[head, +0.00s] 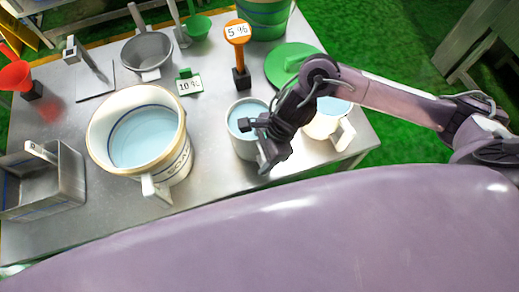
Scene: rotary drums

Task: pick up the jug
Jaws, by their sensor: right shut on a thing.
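A small grey-white jug (243,142) with pale blue liquid in it stands, or is held just above, the middle right of the metal table; I cannot tell which. My right gripper (258,146) is at the jug's right side, its fingers shut on the jug. The gripper hides that side and any handle there. A cream vessel (322,128) with pale liquid and a white handle is just right of the gripper, partly behind my arm. A large cream pot (170,157) with a blue band holds pale blue liquid at the left. My left gripper is not in view.
The metal table (225,190) is bare in front of the jug. Behind it stand an orange sign (237,32), a green number card (189,85), a green lid (287,62) and a grey bowl (147,55). A metal bin (65,180) is at the far left.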

